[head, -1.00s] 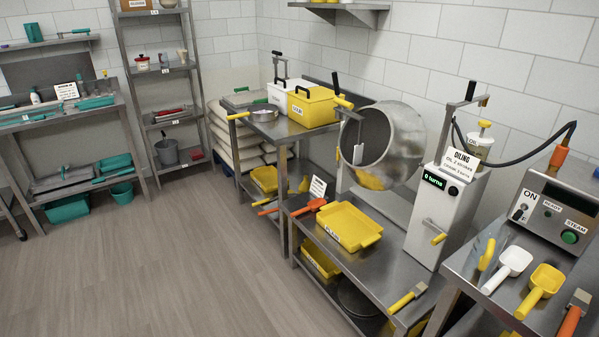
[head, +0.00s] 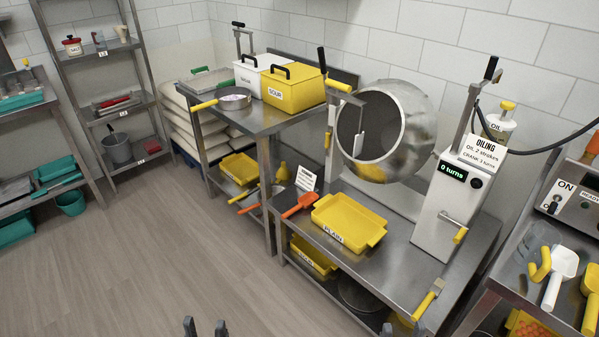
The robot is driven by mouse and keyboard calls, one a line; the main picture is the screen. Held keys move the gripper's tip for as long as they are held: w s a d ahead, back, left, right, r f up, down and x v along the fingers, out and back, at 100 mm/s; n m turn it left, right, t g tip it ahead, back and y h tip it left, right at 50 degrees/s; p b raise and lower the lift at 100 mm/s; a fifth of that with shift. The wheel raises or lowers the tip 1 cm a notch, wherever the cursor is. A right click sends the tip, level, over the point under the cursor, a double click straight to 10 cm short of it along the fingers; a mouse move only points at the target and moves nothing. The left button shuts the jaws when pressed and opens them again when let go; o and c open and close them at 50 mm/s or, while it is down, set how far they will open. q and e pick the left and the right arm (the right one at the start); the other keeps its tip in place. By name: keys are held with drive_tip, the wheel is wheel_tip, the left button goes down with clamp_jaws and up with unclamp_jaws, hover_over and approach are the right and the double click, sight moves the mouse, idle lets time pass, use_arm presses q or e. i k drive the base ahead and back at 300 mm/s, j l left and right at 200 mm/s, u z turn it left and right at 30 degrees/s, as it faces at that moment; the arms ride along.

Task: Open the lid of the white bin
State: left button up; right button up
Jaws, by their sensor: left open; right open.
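The white bin (head: 252,80) stands on the steel table at the back, with its lid down and a dark handle on top. It is partly hidden by the yellow bin labelled SOUR (head: 294,92) to its right. My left gripper (head: 205,328) shows only its fingertips at the bottom edge, apart and empty, over the floor. My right gripper (head: 402,328) shows dark fingertips at the bottom edge, apart, in front of the lower steel bench. Both are far from the white bin.
A steel pan (head: 233,99) sits in front of the white bin. A tilted drum (head: 408,125), a yellow tray (head: 349,222) and an oiling machine (head: 447,205) stand on the bench to the right. The floor (head: 150,260) at left is clear.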

sight(260, 62)
drive_tip(key=i+j, duration=0.25)
drive_tip(key=j, duration=0.15)
drive_tip(key=i+j, duration=0.5)
drive_tip(key=j, duration=0.25)
drive_tip(key=i+j+u, duration=0.15)
drive_tip(key=i, duration=0.15)
